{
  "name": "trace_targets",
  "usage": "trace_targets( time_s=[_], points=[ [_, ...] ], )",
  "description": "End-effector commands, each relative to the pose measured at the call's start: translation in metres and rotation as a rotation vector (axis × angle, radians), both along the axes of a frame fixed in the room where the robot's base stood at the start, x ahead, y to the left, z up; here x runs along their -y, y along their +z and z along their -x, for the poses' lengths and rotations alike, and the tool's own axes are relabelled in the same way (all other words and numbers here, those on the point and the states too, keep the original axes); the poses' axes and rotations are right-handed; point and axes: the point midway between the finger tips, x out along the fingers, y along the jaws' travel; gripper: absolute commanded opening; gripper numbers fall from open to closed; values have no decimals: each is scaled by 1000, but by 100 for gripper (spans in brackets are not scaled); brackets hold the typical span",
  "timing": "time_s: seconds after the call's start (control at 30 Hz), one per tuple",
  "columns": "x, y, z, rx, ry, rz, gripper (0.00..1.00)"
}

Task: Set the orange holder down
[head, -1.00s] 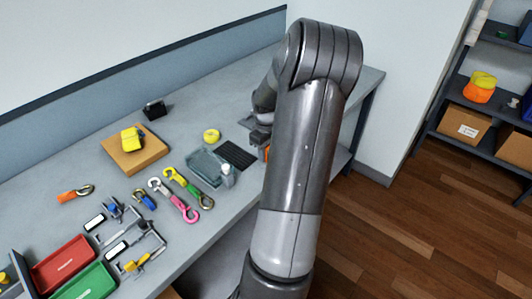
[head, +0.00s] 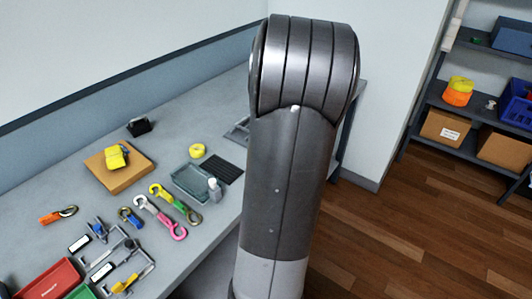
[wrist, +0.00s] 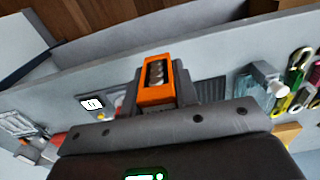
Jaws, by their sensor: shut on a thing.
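The orange holder (wrist: 157,95) is a small box-like frame with a row of round silvery items inside. It shows in the middle of the wrist view. My gripper (wrist: 160,82) is shut on it, with dark fingers on both sides. In the head view my arm hides both the gripper and the holder. The grey workbench (head: 190,130) shows behind the holder in the wrist view. I cannot tell whether the holder touches it.
A dark mat (head: 224,169), a teal tray (head: 188,184), a white bottle (head: 214,190) and a yellow tape roll (head: 197,150) lie left of my arm. Hooks and straps (head: 160,217) are nearer. A cardboard box (head: 135,172) bears a yellow strap. Shelves (head: 480,125) stand at right.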

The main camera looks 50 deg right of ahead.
Motion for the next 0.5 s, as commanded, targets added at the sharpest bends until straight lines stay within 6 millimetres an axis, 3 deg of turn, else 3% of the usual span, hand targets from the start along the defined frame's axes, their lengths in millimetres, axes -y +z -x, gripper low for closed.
trace_targets(
  time_s=[0.3, 0.5],
  points=[
    [3, 10, 15, 0, 2, 0, 2],
    [-7, 7, -12, 1, 23, -1, 2]
  ],
)
